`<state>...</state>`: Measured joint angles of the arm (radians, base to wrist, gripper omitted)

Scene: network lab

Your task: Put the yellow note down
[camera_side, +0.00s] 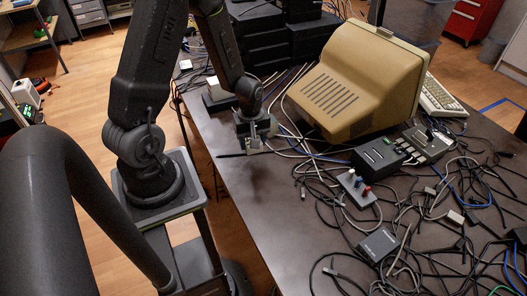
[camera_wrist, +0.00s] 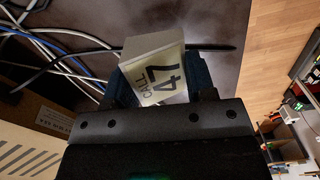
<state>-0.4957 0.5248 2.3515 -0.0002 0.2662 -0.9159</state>
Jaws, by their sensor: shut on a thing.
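The note is a pale, cream-yellow block (camera_wrist: 163,78) with "CALL 47" printed in dark on its face, seen in the wrist view between my fingers. My gripper (camera_side: 254,146) is shut on it, fingers on both sides. In the side view my gripper points down low at the table's left part, and a small pale bit of the note shows between the fingers. I cannot tell whether the note touches the dark tabletop (camera_side: 247,197).
A beige monitor (camera_side: 350,80) stands right of my gripper. Grey, blue and black cables lie close by, and a thin dark rod or cable (camera_wrist: 215,47) runs past the note. Small boxes and tangled cables cover the table's right. The front-left tabletop is clear.

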